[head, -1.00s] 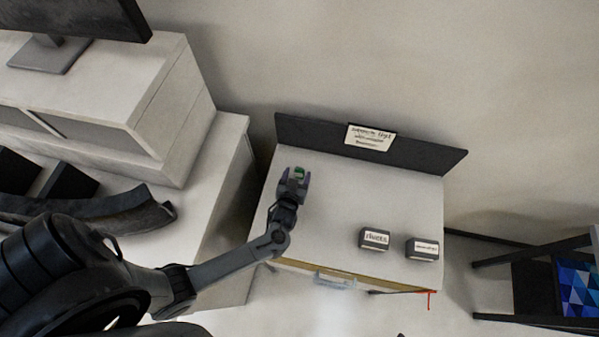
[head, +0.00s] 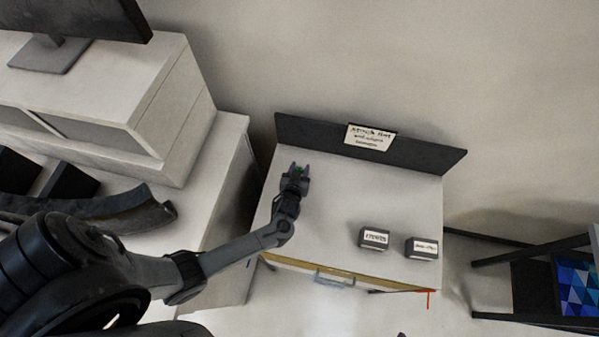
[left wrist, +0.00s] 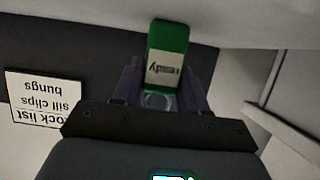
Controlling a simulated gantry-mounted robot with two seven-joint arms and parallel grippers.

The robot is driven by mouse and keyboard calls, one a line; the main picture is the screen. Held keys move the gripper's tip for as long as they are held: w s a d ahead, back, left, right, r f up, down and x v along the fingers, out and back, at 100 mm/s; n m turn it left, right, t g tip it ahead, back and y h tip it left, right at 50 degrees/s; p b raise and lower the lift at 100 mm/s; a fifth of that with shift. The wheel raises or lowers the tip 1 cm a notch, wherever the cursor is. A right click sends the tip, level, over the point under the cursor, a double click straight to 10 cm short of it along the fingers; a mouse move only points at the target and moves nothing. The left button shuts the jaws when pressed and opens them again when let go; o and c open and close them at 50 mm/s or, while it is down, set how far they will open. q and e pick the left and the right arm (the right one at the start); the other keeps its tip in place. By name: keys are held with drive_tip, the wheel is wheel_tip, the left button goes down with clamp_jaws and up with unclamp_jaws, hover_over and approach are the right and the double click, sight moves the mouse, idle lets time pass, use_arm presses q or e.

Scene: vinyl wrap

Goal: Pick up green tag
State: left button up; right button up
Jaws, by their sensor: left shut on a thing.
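The green tag (left wrist: 168,40) is a green card with a white label, seen large at the top middle of the left wrist view. My left gripper (left wrist: 160,88) is shut on its lower end, with one purple finger on each side. In the head view my left gripper (head: 297,169) is over the left part of the white worktop, and only a small bit of green shows between its fingers. I cannot tell whether the tag touches the worktop. My right gripper is not in view.
Two dark boxes with white labels, one box (head: 374,239) beside the other (head: 422,249), stand at the worktop's right front. A dark back panel (head: 420,154) carries a paper sign (head: 370,138). The worktop's middle (head: 350,195) is clear. A white cabinet (head: 228,190) stands to the left.

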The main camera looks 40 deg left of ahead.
sight(302, 171)
use_arm(q)
drive_tip(key=shift+r, duration=0.1)
drive_tip(key=shift+r, duration=0.5)
drive_tip(key=r, duration=0.1)
drive_tip(key=d+r, duration=0.1)
drive_tip(key=r, duration=0.1)
drive_tip(key=shift+r, duration=0.1)
drive_tip(key=d+r+b, duration=0.2)
drive_tip(key=d+r, duration=0.4)
drive_tip(key=d, duration=0.4)
drive_tip(key=shift+d+r, duration=0.3)
drive_tip(key=shift+d, duration=0.05)
drive_tip(key=shift+s+a, duration=0.1)
